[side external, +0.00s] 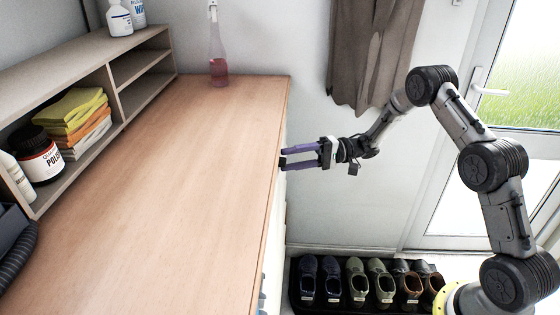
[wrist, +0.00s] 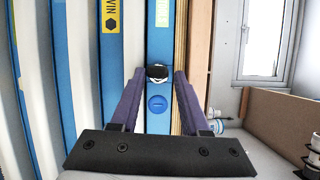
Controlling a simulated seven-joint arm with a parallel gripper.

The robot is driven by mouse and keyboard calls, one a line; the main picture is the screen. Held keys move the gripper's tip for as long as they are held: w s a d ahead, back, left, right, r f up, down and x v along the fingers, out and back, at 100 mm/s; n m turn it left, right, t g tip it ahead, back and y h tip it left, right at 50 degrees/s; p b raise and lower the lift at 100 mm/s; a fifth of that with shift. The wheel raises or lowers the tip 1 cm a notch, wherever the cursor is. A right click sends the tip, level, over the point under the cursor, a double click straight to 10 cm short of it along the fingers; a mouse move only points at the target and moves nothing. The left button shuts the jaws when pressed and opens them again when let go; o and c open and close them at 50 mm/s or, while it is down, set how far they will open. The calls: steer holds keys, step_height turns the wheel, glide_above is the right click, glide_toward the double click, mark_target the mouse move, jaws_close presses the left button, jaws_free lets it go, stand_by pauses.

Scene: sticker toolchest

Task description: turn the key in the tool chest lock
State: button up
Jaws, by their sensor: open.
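The tool chest has a wooden top (side external: 185,190). Its blue drawer fronts (wrist: 159,35) fill the middle of the wrist view, and in the side view they are mostly hidden below the top's edge. A small black piece (wrist: 158,71) with a pale part beneath it sits on a blue front and looks like the key head in the lock. A round blue disc (wrist: 157,104) shows beside it. My gripper (side external: 284,157), with purple fingers, is level and points at the chest front. In the wrist view its open fingertips (wrist: 160,74) lie either side of the black piece, with gaps visible.
A shelf unit (side external: 115,75) holds cloths (side external: 78,122) and a dark jar (side external: 36,155) on the chest top. A pink spray bottle (side external: 218,60) stands at the far end. Several shoes (side external: 357,282) sit on a rack below my arm. The floor side beside the chest is otherwise clear.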

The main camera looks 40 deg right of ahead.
steer(key=shift+s+f, duration=0.2)
steer(key=shift+f, duration=0.05)
steer(key=shift+s+d+r, duration=0.2)
steer(key=shift+s+d, duration=1.7)
steer(key=shift+d, duration=0.15)
steer(key=o, duration=0.6)
steer(key=shift+c, duration=0.2)
steer(key=shift+d, duration=0.15)
